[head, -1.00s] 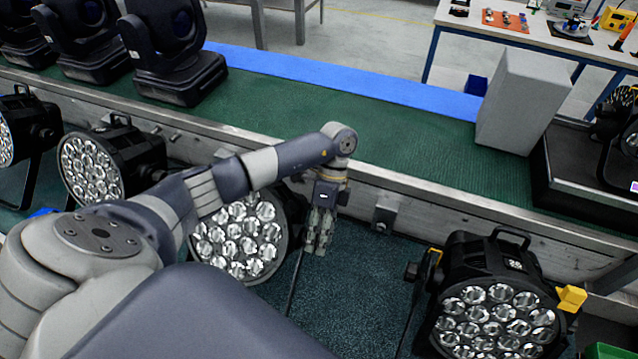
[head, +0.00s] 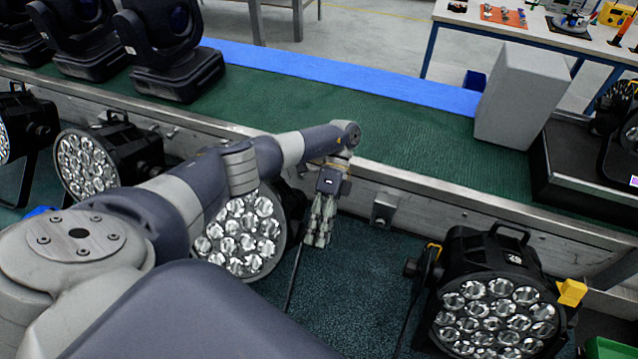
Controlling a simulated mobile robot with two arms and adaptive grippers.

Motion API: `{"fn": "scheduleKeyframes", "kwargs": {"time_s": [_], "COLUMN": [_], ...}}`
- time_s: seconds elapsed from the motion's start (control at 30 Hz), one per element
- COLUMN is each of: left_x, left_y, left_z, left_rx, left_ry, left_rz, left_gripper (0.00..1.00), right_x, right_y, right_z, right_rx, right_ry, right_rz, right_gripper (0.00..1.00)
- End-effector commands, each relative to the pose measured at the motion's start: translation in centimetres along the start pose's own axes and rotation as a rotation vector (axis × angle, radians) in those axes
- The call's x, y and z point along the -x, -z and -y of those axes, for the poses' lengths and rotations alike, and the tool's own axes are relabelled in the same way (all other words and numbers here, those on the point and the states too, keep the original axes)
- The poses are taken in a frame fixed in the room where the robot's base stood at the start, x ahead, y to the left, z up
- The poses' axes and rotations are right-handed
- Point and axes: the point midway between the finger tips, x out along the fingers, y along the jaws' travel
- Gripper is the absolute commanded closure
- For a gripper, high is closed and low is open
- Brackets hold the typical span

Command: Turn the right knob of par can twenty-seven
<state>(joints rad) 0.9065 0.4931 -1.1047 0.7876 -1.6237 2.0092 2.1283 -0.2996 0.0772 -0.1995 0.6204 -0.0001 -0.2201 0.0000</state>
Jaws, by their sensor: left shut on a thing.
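The par can (head: 243,232) left of the one marked 28 stands at lower centre, its round face of lenses partly covered by my left arm. Its own number is hidden, but its place beside 28 fits twenty-seven. My left gripper (head: 318,232) points down at the right side of this can, with its fingers closed on the right knob. The knob itself is hidden by the fingers. My right gripper is not in view.
Par can 28 (head: 494,305) stands to the right, with a yellow knob (head: 571,292) on its right side. Another par can (head: 88,165) stands to the left. A green conveyor (head: 300,112) with a metal rail runs behind, carrying moving-head lights (head: 172,50) and a grey box (head: 521,97).

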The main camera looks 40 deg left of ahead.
Motion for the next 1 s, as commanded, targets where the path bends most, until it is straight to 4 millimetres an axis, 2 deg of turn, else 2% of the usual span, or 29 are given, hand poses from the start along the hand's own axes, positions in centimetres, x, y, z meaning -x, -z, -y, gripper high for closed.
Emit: {"fn": "scheduleKeyframes", "kwargs": {"time_s": [0.33, 0.37, 0.43, 0.47, 0.83, 1.0], "left_x": [0.2, 0.2, 0.2, 0.1, 0.2, 1.6], "left_y": [0.1, 0.1, 0.1, 0.1, 0.0, 0.1], "left_z": [-0.1, -0.1, -0.1, -0.1, 0.0, 0.0], "left_rx": [-0.004, -0.004, -0.003, -0.003, -0.001, 0.0], "left_ry": [-0.001, -0.001, -0.001, -0.001, -0.001, 0.0], "left_rz": [0.0, 0.0, 0.0, 0.0, 0.001, 0.001], "left_gripper": [0.87, 0.61, 0.45, 0.42, 0.42, 0.42], "right_x": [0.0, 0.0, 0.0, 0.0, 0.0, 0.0], "right_y": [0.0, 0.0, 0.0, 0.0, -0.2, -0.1], "right_z": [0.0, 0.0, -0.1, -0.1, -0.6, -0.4], "right_rx": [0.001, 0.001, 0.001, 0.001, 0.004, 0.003], "right_ry": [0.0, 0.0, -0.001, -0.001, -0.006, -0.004], "right_rz": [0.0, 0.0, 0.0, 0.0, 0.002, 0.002], "right_gripper": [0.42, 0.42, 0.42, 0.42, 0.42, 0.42]}}
